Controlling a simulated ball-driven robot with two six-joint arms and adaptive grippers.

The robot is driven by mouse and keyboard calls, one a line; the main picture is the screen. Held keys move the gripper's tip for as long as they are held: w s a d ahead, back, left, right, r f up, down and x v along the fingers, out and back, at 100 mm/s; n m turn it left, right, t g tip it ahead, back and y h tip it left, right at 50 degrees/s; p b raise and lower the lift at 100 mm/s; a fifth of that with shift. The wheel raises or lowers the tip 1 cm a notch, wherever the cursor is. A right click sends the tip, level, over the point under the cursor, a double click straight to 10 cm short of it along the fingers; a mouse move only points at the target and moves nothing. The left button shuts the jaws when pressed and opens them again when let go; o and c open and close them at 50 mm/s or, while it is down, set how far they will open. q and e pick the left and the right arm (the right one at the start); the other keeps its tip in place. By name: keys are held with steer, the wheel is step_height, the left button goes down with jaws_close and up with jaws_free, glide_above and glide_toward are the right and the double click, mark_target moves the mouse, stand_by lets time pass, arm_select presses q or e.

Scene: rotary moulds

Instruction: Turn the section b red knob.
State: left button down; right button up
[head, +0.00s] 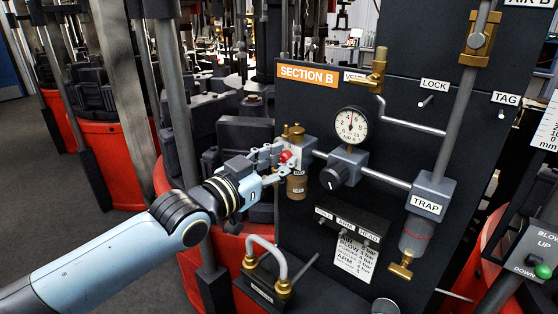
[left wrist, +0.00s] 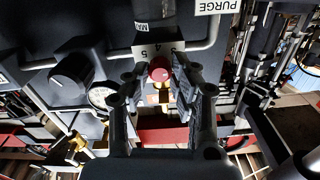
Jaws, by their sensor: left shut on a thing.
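The section B panel (head: 300,105) carries an orange "SECTION B" label (head: 308,76). The small red knob (head: 285,156) sits on the front of a grey valve block (head: 302,150), left of the gauge. My left gripper (head: 279,155) comes in from the left and is shut on the red knob, with its fingers on either side. The left wrist view is upside down and shows the red knob (left wrist: 160,69) between the fingertips. The fingers hide parts of the knob and the block. My right gripper is not in view.
A black knob (head: 334,176) and a round gauge (head: 351,125) stand right of the valve block. A brass-coloured cylinder (head: 297,186) hangs below it. Grey pipes and a trap (head: 426,204) lie farther right.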

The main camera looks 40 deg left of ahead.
arm_select(q)
steer(key=n, duration=0.4)
steer(key=shift+n, duration=2.1)
steer(key=c, duration=1.1)
jaws_free()
